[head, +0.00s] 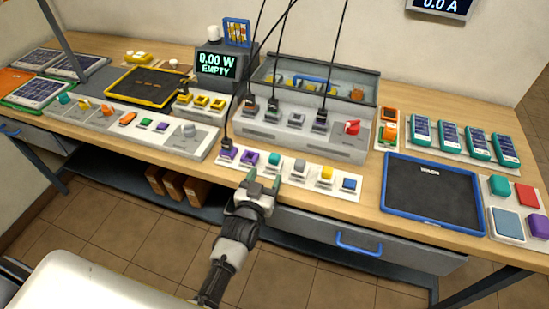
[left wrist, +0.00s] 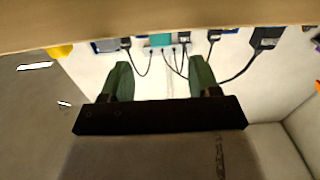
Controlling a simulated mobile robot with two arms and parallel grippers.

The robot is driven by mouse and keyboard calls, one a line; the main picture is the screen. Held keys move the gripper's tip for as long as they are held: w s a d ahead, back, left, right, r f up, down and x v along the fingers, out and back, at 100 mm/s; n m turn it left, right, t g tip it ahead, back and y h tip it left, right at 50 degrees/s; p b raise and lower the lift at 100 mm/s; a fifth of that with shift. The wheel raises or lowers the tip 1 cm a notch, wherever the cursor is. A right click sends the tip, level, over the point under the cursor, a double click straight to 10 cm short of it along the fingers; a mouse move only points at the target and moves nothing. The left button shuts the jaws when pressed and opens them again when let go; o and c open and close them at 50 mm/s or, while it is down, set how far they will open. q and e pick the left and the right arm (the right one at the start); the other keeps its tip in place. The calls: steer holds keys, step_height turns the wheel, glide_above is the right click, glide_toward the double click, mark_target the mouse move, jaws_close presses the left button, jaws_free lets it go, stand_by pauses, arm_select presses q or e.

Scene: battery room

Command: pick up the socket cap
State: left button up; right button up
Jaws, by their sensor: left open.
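A pale strip (head: 311,183) at the front edge of the bench holds small coloured pieces: purple ones (head: 249,158), a teal one (head: 273,163), a grey one (head: 300,166), a yellow one (head: 326,173) and a blue one (head: 349,184). I cannot tell for sure which piece is the socket cap. My left gripper (head: 263,181) is open and empty, in front of the strip just below the teal and grey pieces, apart from them. In the left wrist view its two green fingers (left wrist: 161,78) stand wide apart with nothing between them. My right gripper is not in view.
A grey socket box (head: 305,130) with plugged black cables stands behind the strip. A blue-rimmed dark tray (head: 432,196) lies to the right. A meter reading "0.00 W EMPTY" (head: 216,66) stands at the back. A drawer with a blue handle (head: 358,246) is below the bench edge.

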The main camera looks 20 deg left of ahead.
mark_target(273, 160)
arm_select(q)
steer(key=shift+w, duration=0.65)
steer(key=w, duration=0.2)
steer(key=w+p, duration=0.1)
steer(key=w, duration=0.1)
steer(key=shift+w+r, duration=0.2)
steer(key=shift+w, duration=0.3)
steer(key=shift+s, duration=0.1)
steer(key=shift+c, duration=0.4)
steer(key=c, duration=0.9)
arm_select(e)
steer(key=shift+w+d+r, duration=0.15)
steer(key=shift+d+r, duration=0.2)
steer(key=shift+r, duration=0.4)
arm_select(q)
steer(key=shift+r, duration=0.1)
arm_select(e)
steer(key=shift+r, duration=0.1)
